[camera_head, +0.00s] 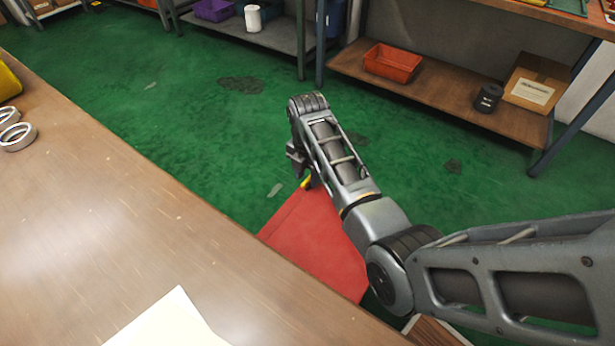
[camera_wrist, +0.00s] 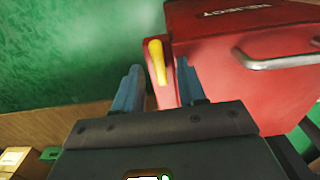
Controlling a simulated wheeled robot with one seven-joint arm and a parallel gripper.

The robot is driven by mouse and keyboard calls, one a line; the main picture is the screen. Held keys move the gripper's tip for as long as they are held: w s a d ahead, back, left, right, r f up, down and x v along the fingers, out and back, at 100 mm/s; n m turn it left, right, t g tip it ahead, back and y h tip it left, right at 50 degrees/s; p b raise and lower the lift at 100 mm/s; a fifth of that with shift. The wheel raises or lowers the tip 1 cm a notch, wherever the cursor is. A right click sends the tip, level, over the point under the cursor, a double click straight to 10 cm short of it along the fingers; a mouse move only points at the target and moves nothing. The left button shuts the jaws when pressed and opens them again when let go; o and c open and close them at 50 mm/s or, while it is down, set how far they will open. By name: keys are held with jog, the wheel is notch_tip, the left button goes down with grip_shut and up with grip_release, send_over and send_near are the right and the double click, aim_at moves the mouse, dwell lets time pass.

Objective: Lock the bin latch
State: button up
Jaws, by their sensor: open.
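The red bin (camera_head: 318,240) stands on the floor beside the workbench; my arm partly covers it in the head view. In the wrist view the bin (camera_wrist: 225,45) shows a "REJECT" marking and a grey metal handle (camera_wrist: 275,60). The yellow latch lever (camera_wrist: 157,62) is on a red piece at the bin's left side, close to upright in that picture. It shows as a small yellow bit (camera_head: 306,182) in the head view. My gripper (camera_wrist: 159,68) is open, its two blue-grey fingers on either side of the lever's line. I cannot tell whether they touch it.
The wooden workbench (camera_head: 110,215) fills the left, with metal rings (camera_head: 17,135) and a pale sheet (camera_head: 168,325) on it. Shelves at the back hold a red-orange tray (camera_head: 392,62), a dark cylinder (camera_head: 488,97) and a cardboard box (camera_head: 536,85). The green floor (camera_head: 210,120) between is clear.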

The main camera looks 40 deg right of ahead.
jog(key=shift+f, duration=0.35)
jog(key=shift+c, duration=0.4)
grip_shut()
